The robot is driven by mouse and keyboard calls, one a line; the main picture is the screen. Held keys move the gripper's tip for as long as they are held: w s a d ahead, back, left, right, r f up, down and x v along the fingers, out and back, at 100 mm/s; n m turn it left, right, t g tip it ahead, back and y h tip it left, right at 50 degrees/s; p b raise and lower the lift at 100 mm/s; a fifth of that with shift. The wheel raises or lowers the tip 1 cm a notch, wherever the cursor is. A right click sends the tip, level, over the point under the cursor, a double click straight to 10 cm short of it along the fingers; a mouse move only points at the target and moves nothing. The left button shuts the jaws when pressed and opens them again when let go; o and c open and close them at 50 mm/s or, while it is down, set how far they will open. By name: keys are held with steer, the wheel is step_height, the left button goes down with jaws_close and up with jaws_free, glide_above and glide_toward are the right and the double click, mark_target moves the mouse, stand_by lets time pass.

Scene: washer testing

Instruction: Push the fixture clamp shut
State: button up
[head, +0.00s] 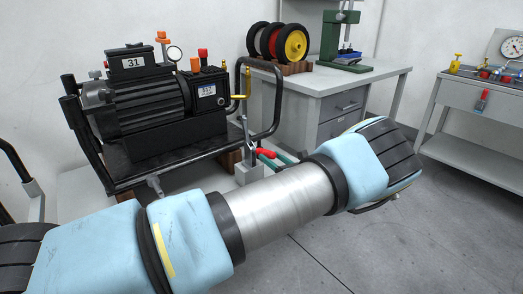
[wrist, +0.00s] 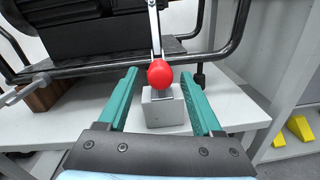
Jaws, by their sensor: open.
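The fixture clamp (wrist: 163,100) sits on a pale grey block, with a red-tipped handle (wrist: 160,73) pointing toward the wrist camera and a metal arm rising behind it. In the head view the clamp (head: 247,150) stands in front of the pump, its metal arm upright and its red handle pointing right, toward my gripper. My gripper (wrist: 159,76) is open, its two teal fingers on either side of the red handle in the picture. I see no contact between fingers and handle. In the head view the fingers (head: 279,159) are partly hidden behind my wrist.
A black pump (head: 145,100) in a black tube frame (head: 278,105) stands close behind the clamp on a white bench (wrist: 80,130). A grey cabinet table (head: 340,85) with wheels and a green press is behind. Another bench (head: 480,100) is at right. Floor at right is clear.

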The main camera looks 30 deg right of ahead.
mark_target(263, 151)
steer(key=w, duration=0.5)
steer(key=shift+w+a, duration=0.4)
jaws_close()
stand_by(1.1)
